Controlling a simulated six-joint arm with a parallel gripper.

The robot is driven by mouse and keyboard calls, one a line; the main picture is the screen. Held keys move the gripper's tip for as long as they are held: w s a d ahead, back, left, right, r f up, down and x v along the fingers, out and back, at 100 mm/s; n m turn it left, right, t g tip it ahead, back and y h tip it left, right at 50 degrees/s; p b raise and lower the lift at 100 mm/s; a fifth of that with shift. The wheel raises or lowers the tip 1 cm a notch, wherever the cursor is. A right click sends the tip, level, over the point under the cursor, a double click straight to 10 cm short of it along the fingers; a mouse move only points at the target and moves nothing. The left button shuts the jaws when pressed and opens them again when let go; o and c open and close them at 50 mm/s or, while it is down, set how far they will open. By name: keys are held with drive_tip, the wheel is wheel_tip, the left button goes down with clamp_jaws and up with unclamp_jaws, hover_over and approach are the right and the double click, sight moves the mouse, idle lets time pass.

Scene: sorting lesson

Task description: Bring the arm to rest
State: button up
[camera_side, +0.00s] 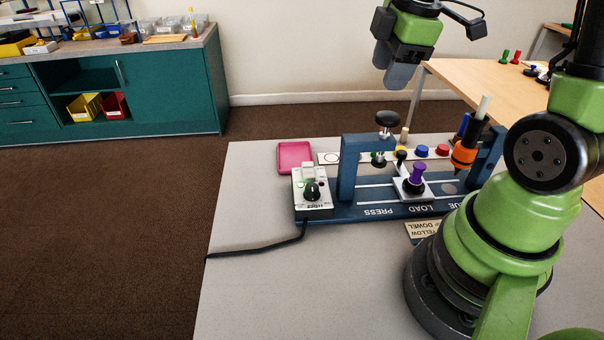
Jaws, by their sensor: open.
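My gripper (391,68) hangs at the top of the side view, well above the grey table (262,262). Its two grey fingers point down, open, with nothing visible between them. Beneath and in front of it stands a blue press fixture (347,170) with a black knob on top. A purple peg (417,172) stands upright on a white sliding plate in the fixture. An orange piece (463,155) with a dark shaft and pale tip leans at the fixture's right end, close to my arm.
A control box (312,193) with a black dial sits at the fixture's left, its black cable trailing left. A pink tray (294,155) lies behind it. Coloured pegs, including a red one (442,150), stand on a white strip. A wooden table (495,85) stands at the right.

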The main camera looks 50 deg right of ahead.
drive_tip(key=s+a+r+m+t+y, duration=0.1)
drive_tip(key=s+a+r+m+t, duration=0.1)
drive_tip(key=a+m, duration=0.4)
drive_tip(key=s+a+r+m+t+y, duration=0.1)
drive_tip(key=s+a+r+m+t, duration=0.1)
drive_tip(key=s+a+r+m, duration=0.3)
drive_tip(key=s+a+m, duration=0.2)
drive_tip(key=a, duration=0.1)
drive_tip(key=shift+m+y, duration=0.3)
drive_tip(key=shift+y, duration=0.1)
drive_tip(key=shift+r, duration=0.1)
idle(0.8)
